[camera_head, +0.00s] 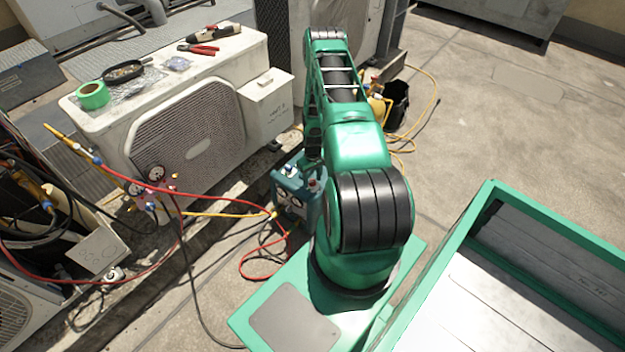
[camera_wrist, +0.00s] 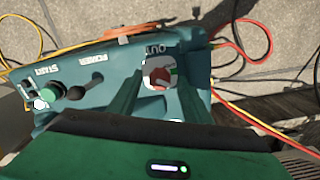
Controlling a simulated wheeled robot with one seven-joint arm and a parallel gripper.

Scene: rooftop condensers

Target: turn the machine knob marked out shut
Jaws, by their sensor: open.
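The teal machine (camera_wrist: 100,65) fills the middle of the wrist view, its markings upside down. The knob marked OUT (camera_wrist: 158,77) is red and sits on a pale round plate near the machine's right end. My gripper (camera_wrist: 160,72) is open, with one teal finger on each side of the knob in the picture. I cannot tell whether the fingers touch it. In the head view the machine (camera_head: 293,192) stands on the ground left of my arm, partly hidden by it.
A red hose (camera_wrist: 245,40) and a yellow hose run beside the machine. Black and green controls (camera_wrist: 75,92) lie left of the knob. A condenser unit (camera_head: 190,120) with tape and tools on top stands behind left. Open paving lies at the right rear.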

